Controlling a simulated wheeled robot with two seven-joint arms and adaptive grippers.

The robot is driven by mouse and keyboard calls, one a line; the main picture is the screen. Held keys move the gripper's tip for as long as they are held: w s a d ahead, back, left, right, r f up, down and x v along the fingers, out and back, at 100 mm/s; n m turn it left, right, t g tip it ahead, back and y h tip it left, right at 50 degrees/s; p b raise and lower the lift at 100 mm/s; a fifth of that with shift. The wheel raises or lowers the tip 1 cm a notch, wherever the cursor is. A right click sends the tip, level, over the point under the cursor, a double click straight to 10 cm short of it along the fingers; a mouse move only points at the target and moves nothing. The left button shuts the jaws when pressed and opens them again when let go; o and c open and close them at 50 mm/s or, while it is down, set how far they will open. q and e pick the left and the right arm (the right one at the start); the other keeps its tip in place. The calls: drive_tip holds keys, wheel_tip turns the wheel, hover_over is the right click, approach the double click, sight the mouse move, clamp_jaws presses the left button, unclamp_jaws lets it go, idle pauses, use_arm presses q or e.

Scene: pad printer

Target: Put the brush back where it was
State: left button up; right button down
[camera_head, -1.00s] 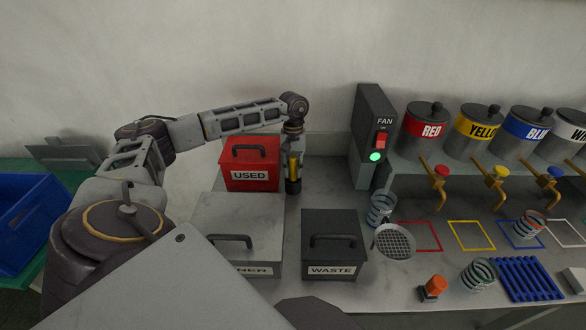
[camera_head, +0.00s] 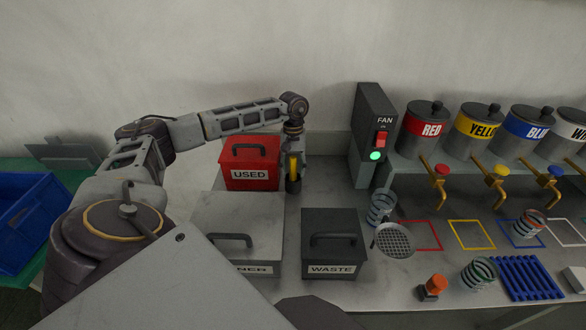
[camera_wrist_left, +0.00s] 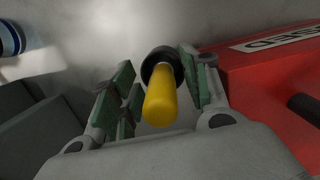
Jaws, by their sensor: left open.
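The brush shows its yellow handle (camera_head: 293,168) beside the red USED box. It looks upright, with a dark part at its lower end. In the left wrist view the yellow handle (camera_wrist_left: 160,103) rises from a black round part (camera_wrist_left: 161,63), and I cannot tell whether that is the brush or a holder. My left gripper (camera_head: 292,157) is around the handle with its jaws open. In the left wrist view the green finger pads of the left gripper (camera_wrist_left: 157,95) stand either side of the handle, with a wider gap on the left. My right gripper is not in view.
The red USED box (camera_head: 251,178) stands close to the left gripper. A grey box (camera_head: 238,215) and a black WASTE box (camera_head: 332,225) are nearer. The fan switch box (camera_head: 372,130) is to the right. The bench between the brush and the fan is clear.

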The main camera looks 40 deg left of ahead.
use_arm(q)
drive_tip(key=shift+r, duration=0.2)
drive_tip(key=r, duration=0.4)
drive_tip(key=w+r, duration=0.1)
drive_tip(key=r, duration=0.3)
drive_tip(key=a+r, duration=0.1)
drive_tip(key=r, duration=0.2)
drive_tip(key=shift+w+a+r, duration=0.1)
drive_tip(key=shift+w+r, duration=0.1)
drive_tip(key=shift+r, duration=0.2)
